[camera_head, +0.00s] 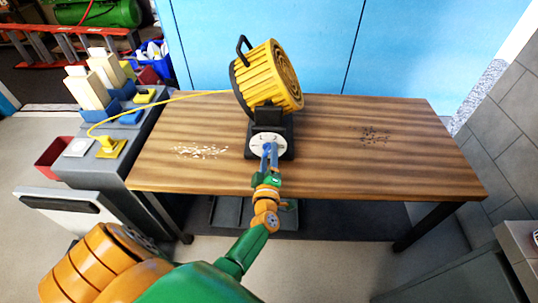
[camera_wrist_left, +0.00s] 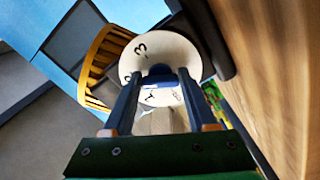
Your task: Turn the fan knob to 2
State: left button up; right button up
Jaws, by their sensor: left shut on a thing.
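The yellow fan (camera_head: 268,78) stands on a black base at the back middle of the wooden table. Its round white dial (camera_head: 254,142) faces me, low on the base. The dial also shows in the left wrist view (camera_wrist_left: 185,50), with a 3 readable and other marks partly hidden. My left gripper (camera_head: 268,150) reaches the dial from the front. Its two fingers are shut on the blue knob (camera_wrist_left: 160,75) at the dial's middle. Which number the knob points to cannot be told. My right gripper is not in view.
The wooden table (camera_head: 400,165) has pale scraps (camera_head: 200,152) on the left and dark scraps (camera_head: 375,136) on the right. A yellow cable runs left to a yellow plug (camera_head: 109,148) on a grey bench. The table beside the fan is otherwise clear.

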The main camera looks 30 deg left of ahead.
pick_arm(q)
jog(key=o, duration=1.4)
jog(key=shift+c, duration=0.2)
jog(key=p+v, duration=0.1)
jog(key=v, duration=0.6)
